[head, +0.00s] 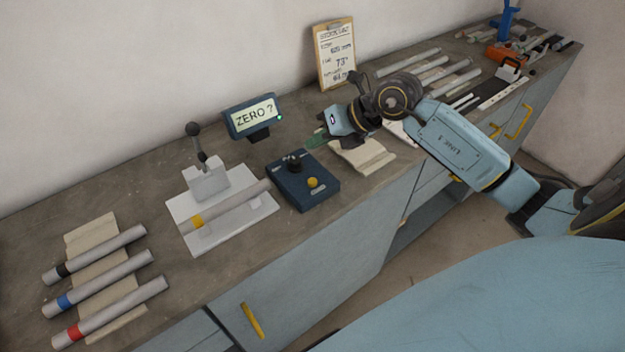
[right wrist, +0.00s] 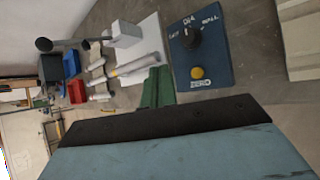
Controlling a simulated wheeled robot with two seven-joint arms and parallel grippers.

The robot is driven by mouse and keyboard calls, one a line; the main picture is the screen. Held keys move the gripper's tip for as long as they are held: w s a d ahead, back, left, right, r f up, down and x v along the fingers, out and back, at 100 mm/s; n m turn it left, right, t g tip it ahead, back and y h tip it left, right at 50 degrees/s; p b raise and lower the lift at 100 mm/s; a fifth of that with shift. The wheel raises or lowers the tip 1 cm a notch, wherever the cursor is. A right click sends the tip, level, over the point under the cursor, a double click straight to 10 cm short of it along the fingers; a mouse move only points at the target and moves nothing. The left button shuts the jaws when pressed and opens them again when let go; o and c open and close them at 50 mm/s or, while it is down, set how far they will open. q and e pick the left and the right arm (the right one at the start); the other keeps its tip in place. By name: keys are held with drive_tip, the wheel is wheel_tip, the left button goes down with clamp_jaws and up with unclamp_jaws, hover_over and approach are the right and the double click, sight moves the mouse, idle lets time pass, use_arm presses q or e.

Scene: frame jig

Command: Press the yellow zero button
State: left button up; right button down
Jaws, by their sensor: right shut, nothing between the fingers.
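The yellow zero button (head: 313,183) is a small round knob on a dark blue control box (head: 322,199) on the bench. In the right wrist view the button (right wrist: 197,72) sits above a label reading ZERO, below a black dial (right wrist: 190,37). My right gripper (head: 317,140) is just behind the box in the head view, above the bench, with green fingers. Its fingers (right wrist: 157,87) are shut and empty, and appear beside the box, apart from the button. My left gripper is not in view.
A display (head: 254,117) reads "ZERO?" with a green light. A white jig plate (head: 247,218) beside the box holds a yellow-banded tube (head: 231,207). Three banded tubes lie on a cloth at left. A clipboard (head: 336,54) leans on the wall. Another cloth (head: 366,158) lies near my right arm.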

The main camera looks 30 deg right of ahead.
drive_tip(key=b, duration=0.6)
hover_over(317, 184)
wheel_tip(317, 184, down, 8)
drive_tip(key=shift+r, duration=0.2)
drive_tip(key=shift+f+b, duration=0.4)
drive_tip(key=shift+f, duration=0.2)
drive_tip(key=shift+f, duration=0.1)
idle(1.0)
drive_tip(key=shift+f, duration=0.3)
drive_tip(key=shift+f+b, duration=0.5)
idle(0.5)
drive_tip(key=shift+r, duration=0.15)
drive_tip(key=shift+r+p, duration=0.8)
